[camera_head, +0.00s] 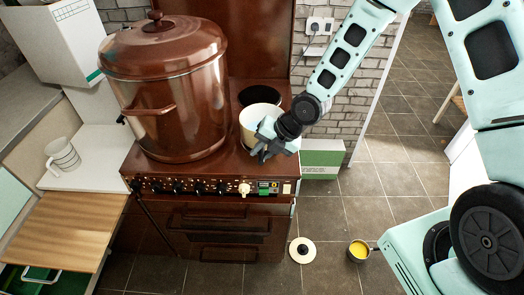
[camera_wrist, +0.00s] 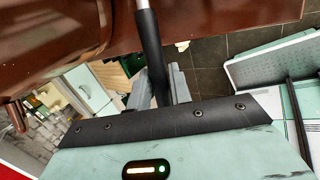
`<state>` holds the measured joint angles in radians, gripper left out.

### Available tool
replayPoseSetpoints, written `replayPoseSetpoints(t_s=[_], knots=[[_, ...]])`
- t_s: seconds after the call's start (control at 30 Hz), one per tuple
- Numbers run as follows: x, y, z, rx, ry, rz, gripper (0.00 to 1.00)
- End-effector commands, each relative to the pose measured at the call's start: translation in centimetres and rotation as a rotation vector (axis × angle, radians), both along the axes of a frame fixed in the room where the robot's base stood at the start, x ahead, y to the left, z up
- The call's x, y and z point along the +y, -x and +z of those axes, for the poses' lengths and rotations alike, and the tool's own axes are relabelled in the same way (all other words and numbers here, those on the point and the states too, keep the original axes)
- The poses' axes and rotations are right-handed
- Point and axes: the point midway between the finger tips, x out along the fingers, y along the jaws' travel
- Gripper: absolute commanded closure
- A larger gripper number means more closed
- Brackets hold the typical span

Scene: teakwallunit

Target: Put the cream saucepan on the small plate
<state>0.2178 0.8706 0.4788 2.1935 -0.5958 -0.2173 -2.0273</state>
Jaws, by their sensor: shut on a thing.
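The cream saucepan (camera_head: 249,121) is at the right side of the brown cooker top, beside a large brown pot. My gripper (camera_head: 265,146) is at its front right and is shut on its dark handle. In the wrist view the black handle (camera_wrist: 149,40) runs between the grey fingers of my gripper (camera_wrist: 160,82). A dark round hob plate (camera_head: 260,95) shows just behind the saucepan. I cannot tell for certain that it is the small plate. The saucepan hides its own underside and the cooker top below it.
The large brown lidded pot (camera_head: 170,110) fills the cooker's left side. Knobs (camera_head: 200,187) line its front edge. A white lid (camera_head: 302,250) and a yellow-filled pan (camera_head: 358,250) are on the floor.

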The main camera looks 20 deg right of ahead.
Motion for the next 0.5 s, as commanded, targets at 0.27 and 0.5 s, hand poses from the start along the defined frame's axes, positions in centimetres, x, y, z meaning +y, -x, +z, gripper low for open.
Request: replayPoseSetpoints(t_s=[0.27, 0.5], knots=[[0.07, -0.14, -0.43, -0.006, -0.001, 0.002, 1.00], [0.04, -0.09, -0.45, -0.003, -0.001, 0.001, 0.54]])
